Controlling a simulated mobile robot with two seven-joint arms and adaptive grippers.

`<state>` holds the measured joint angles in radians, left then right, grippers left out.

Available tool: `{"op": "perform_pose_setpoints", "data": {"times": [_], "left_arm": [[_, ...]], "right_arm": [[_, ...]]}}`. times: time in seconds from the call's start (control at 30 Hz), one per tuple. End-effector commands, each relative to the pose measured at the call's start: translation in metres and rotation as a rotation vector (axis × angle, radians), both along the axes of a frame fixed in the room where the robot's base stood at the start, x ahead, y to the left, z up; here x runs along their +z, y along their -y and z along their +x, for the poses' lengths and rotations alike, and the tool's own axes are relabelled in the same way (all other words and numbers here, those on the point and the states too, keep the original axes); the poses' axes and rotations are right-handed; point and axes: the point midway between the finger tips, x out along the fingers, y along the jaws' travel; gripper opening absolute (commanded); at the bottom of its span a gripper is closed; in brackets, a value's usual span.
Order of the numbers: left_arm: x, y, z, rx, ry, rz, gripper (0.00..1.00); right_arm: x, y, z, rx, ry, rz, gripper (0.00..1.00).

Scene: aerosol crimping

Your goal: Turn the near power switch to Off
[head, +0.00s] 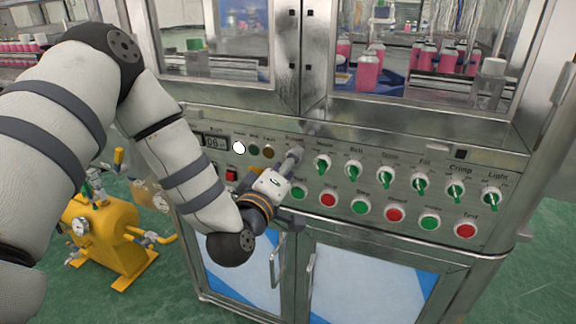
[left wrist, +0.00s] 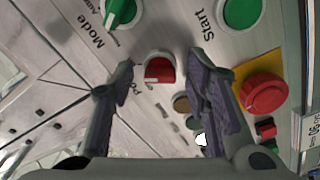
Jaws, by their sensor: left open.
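The power switch (left wrist: 160,70) is a red knob in the left wrist view, with a partly covered label starting "Po" beside it. It sits between and just beyond the two fingertips of my left gripper (left wrist: 163,80). The fingers are open, one on each side, and I cannot tell whether either touches the knob. In the head view my left gripper (head: 291,160) reaches the panel below the "Power" label and hides the knob. The knob's exact setting is hard to read. My right gripper is not in view.
A green mode switch (left wrist: 120,12), a green start button (left wrist: 240,12) and a red emergency button (left wrist: 262,92) surround the knob. Several green switches (head: 420,180) and push buttons line the control panel rightward. Glass doors (head: 215,40) stand above; a yellow machine (head: 105,230) is at left.

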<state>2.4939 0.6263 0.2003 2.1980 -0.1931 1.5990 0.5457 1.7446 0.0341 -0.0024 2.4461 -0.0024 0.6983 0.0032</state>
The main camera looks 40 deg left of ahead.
Motion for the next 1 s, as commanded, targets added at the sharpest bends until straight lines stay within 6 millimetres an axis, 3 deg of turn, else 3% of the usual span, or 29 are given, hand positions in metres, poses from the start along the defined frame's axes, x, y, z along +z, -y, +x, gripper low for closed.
{"op": "perform_pose_setpoints", "data": {"times": [0.03, 0.23, 0.67, 1.0], "left_arm": [[0.0, 0.0001, -0.0002, 0.0, 0.0, 0.0, 0.43], [-0.0001, 0.0001, -0.0004, 0.0, 0.0, 0.001, 0.0], [0.0004, 0.0001, -0.0006, 0.0, 0.016, -0.068, 0.0], [0.0008, -0.0004, -0.0006, 0.002, 0.081, -0.335, 0.0]], "right_arm": [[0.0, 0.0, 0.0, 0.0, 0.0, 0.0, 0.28], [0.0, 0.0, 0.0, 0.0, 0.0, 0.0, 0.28], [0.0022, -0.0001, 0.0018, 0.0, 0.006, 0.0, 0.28], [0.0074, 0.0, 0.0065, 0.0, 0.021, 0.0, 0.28]]}}
